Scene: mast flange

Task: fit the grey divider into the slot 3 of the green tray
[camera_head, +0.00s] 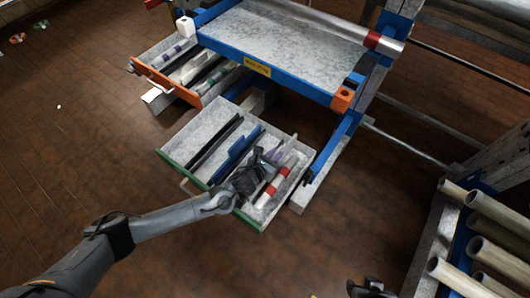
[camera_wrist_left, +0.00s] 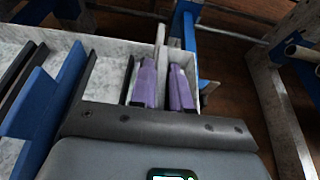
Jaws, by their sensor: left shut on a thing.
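The green tray (camera_head: 198,133) is a pulled-out grey drawer with a green front edge. My left gripper (camera_head: 274,156) is over its right half, with purple fingers shut on the grey divider (camera_head: 289,147). In the left wrist view, the thin grey divider (camera_wrist_left: 160,50) stands upright between the two purple fingers (camera_wrist_left: 163,85). Its lower edge is hidden, so I cannot tell whether it sits in a slot. Slot 3 cannot be made out. My right gripper (camera_head: 372,290) is only partly in view at the bottom edge.
A blue divider (camera_head: 235,154) and a black one (camera_head: 215,142) stand left of my gripper. A red-banded white tube (camera_head: 277,182) lies to its right. An orange-fronted drawer (camera_head: 167,83) and a blue-edged worktop (camera_head: 290,45) are behind. Beige tubes (camera_head: 490,212) stack at right.

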